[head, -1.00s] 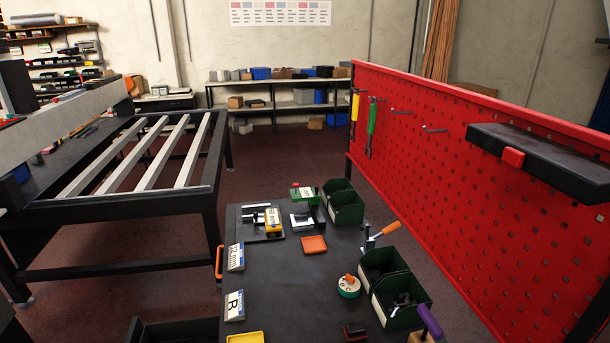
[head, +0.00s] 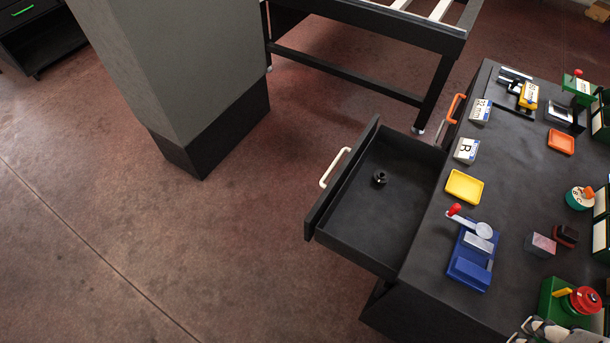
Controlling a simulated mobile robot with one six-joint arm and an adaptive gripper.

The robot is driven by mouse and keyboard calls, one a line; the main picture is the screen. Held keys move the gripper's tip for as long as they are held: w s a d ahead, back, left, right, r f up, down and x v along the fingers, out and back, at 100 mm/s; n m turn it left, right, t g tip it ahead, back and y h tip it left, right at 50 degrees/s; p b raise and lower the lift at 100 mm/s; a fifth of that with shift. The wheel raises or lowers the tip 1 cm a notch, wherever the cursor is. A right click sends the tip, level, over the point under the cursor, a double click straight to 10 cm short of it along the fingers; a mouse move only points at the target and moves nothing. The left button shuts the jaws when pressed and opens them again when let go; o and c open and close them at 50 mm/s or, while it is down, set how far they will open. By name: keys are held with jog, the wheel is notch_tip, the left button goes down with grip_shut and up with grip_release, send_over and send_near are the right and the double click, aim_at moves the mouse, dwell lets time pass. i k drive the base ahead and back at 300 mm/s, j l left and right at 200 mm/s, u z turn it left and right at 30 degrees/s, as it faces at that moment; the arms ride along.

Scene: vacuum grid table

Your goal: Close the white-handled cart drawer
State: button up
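The black cart drawer (head: 385,220) with the white handle (head: 335,167) stands pulled out from the left side of the dark cart (head: 510,165). It is wide open, and its inside shows. A small black round part (head: 380,178) lies on the drawer floor. The handle is on the drawer's outer front, facing left.
An orange handle (head: 456,108) is on the cart side beyond the drawer. The cart top holds a yellow tray (head: 464,186), a blue device (head: 470,262) and other items. A grey pillar (head: 185,70) stands left. The floor (head: 240,250) left of the drawer is clear.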

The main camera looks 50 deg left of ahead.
aim_at(374, 227)
jog(key=j, duration=2.25)
jog(key=i+j, duration=0.4)
jog(key=j, duration=0.4)
jog(key=i+j+z, duration=0.1)
jog(key=j, duration=0.35)
